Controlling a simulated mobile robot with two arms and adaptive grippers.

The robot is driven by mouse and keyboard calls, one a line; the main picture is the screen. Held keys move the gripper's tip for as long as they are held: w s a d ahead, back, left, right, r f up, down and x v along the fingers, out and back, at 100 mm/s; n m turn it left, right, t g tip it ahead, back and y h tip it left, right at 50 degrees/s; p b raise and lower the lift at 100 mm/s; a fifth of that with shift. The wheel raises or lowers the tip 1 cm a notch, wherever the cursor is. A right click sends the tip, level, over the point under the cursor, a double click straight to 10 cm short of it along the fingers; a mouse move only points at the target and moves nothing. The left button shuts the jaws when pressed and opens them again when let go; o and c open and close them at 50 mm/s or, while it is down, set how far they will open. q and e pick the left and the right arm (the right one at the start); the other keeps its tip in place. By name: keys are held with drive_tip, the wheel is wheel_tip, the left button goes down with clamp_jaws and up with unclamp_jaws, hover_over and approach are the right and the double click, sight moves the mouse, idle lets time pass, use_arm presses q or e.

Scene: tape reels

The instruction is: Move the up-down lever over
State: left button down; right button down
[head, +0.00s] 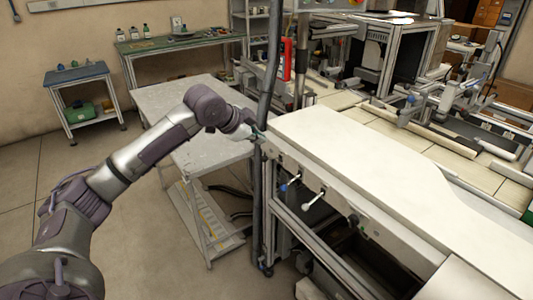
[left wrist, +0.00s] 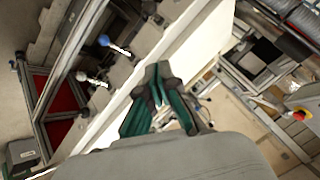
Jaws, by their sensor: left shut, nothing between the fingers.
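Two levers stick out of the front panel of the white-topped bench. One has a blue knob (head: 284,187) and the other has a white knob (head: 305,206). The blue knob also shows in the left wrist view (left wrist: 104,40), and the white knob (left wrist: 81,75) is below it there. I cannot tell which is the up-down lever. My left gripper (head: 258,134) is at the bench's far left corner, above and behind both levers, apart from them. Its green fingers (left wrist: 158,90) are shut and hold nothing. My right gripper is not in view.
The white bench top (head: 360,160) is bare. A dark vertical post (head: 266,90) stands close by my left gripper. A grey metal table (head: 190,105) is behind my left arm. A dark knob (head: 353,220) sits further right on the panel.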

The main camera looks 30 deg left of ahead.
use_arm(q)
drive_tip(key=shift+s+r, duration=0.1)
drive_tip(key=shift+r, duration=0.15)
drive_tip(key=p, duration=0.1)
hover_over(271, 158)
drive_tip(key=s+d, duration=0.2)
drive_tip(key=d, duration=0.1)
wheel_tip(271, 158, down, 7)
drive_tip(key=a+f, duration=0.1)
drive_tip(key=s+a+f, duration=0.1)
drive_tip(key=shift+a+f+p, duration=0.35)
drive_tip(key=shift+a+f, duration=0.05)
drive_tip(key=shift+f, duration=0.1)
